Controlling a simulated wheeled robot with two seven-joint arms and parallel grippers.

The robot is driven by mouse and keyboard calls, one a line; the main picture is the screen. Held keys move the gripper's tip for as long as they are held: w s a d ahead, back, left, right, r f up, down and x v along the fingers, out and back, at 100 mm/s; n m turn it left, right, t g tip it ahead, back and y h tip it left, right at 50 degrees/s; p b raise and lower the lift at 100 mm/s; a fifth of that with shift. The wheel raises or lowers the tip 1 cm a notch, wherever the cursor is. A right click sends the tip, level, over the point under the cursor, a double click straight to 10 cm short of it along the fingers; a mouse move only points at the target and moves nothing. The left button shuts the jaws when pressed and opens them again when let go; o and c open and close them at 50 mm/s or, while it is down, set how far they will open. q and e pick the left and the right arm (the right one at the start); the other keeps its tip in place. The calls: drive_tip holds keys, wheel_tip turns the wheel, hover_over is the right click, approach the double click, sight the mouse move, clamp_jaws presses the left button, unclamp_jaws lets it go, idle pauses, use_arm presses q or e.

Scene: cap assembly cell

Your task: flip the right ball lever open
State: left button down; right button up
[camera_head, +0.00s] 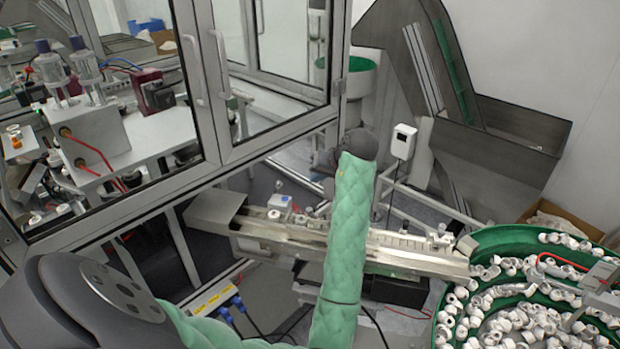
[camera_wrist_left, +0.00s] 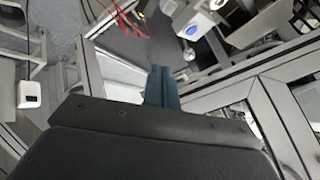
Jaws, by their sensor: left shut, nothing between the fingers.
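My left arm in its green sleeve reaches up through the middle of the head view. My left gripper (camera_head: 326,160) is at its far end, dark and partly hidden behind the wrist, above the far side of the metal feed track (camera_head: 400,257). In the left wrist view its dark fingers (camera_wrist_left: 162,88) are together with nothing between them. A white block with a blue round face (camera_wrist_left: 192,30) shows beyond the fingertips. I cannot clearly make out the right ball lever. My right gripper is not seen.
A framed glass door (camera_head: 262,70) stands close left of the gripper. A white box (camera_head: 403,140) on a post stands to its right. A green bowl full of white caps (camera_head: 520,325) is at the lower right. A grey hopper (camera_head: 500,145) stands behind.

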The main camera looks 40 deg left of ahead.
use_arm(q)
drive_tip(key=s+a+f, duration=0.1)
drive_tip(key=a+f, duration=0.4)
drive_tip(key=a, duration=0.3)
drive_tip(key=shift+s+a+f, duration=0.3)
drive_tip(key=shift+s, duration=0.1)
drive_tip(key=shift+a, duration=0.1)
